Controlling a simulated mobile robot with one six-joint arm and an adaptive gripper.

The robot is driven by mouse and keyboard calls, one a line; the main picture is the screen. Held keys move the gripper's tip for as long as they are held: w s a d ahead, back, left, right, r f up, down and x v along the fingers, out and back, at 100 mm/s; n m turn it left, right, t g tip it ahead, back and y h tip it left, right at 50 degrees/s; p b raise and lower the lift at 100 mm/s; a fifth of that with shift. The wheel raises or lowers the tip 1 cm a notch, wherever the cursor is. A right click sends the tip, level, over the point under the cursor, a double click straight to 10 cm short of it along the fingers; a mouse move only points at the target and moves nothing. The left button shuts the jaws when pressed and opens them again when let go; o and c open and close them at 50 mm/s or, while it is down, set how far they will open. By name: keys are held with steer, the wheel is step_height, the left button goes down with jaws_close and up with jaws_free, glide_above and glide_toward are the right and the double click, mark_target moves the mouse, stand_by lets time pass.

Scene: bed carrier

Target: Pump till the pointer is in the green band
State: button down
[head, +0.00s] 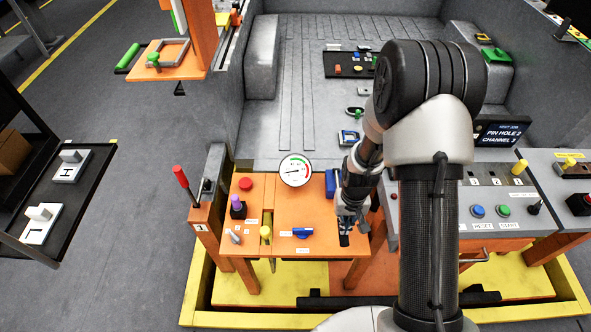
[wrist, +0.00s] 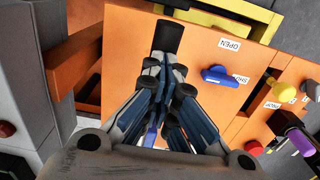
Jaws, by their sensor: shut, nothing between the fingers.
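The round white gauge (head: 295,170) stands at the back of the orange panel, with a green band at its upper right and red at its right. Its small dark pointer seems to lie toward the left, outside the green. My gripper (head: 345,230) is shut and empty, low over the panel's right part; it also shows in the wrist view (wrist: 163,68). A short black bar (wrist: 168,37) lies just past the fingertips. I cannot tell whether they touch it, or whether it is the pump handle. A blue valve handle (head: 303,233) sits left of the gripper, between OPEN and SHUT labels (wrist: 229,44).
A red-handled lever (head: 181,177) stands at the panel's left edge. A red button (head: 245,184), a purple-topped knob (head: 237,205) and a yellow knob (head: 265,232) are on its left part. A grey console (head: 480,200) with buttons stands close on the right.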

step_height(320, 180, up, 12)
steer(key=w+p, duration=0.2)
steer(key=p, duration=0.5)
steer(key=shift+w+f, duration=0.1)
steer(key=shift+f, duration=0.05)
steer(key=shift+s+f+b, duration=0.4)
steer(key=shift+f+b, duration=1.25)
steer(key=shift+f, duration=0.55)
steer(key=shift+s+f+b, duration=0.45)
steer(key=shift+f+b, duration=1.25)
steer(key=shift+f, duration=0.55)
steer(key=shift+s+f+b, duration=0.4)
steer(key=shift+f+b, duration=1.25)
steer(key=shift+f, duration=0.55)
step_height(320, 180, up, 14)
steer(key=w+p, duration=0.2)
steer(key=p, duration=0.7)
steer(key=shift+w+f, duration=0.15)
steer(key=shift+f, duration=0.2)
